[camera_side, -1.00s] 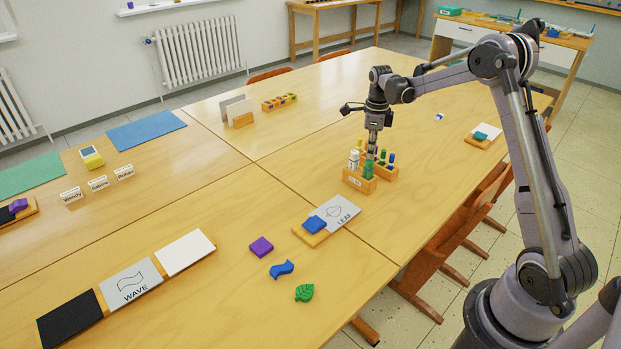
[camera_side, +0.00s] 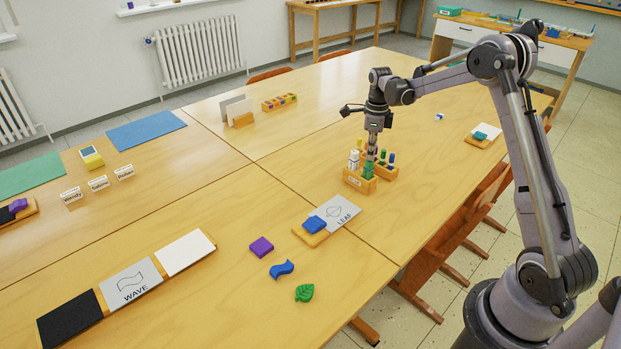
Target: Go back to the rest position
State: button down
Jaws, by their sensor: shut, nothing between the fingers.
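My gripper (camera_side: 372,150) points down over the wooden marker rack (camera_side: 359,182) near the middle of the table. Its fingers are shut and empty, close to the upright markers. A green marker (camera_side: 369,170) stands in the front of the rack just below the fingertips; whether they touch it I cannot tell. A white marker (camera_side: 353,160) stands to its left, and green and blue markers (camera_side: 391,159) stand at the right. The fingers partly hide the middle of the rack.
The LEAF card (camera_side: 340,211) with a blue stamp (camera_side: 315,224) lies in front of the rack. Purple, blue and green shapes (camera_side: 304,292) lie nearer. The WAVE card (camera_side: 131,282) is at front left. A card holder (camera_side: 237,112) stands behind.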

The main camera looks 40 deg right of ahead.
jog(key=shift+r, duration=0.3)
jog(key=shift+c, duration=1.6)
grip_release()
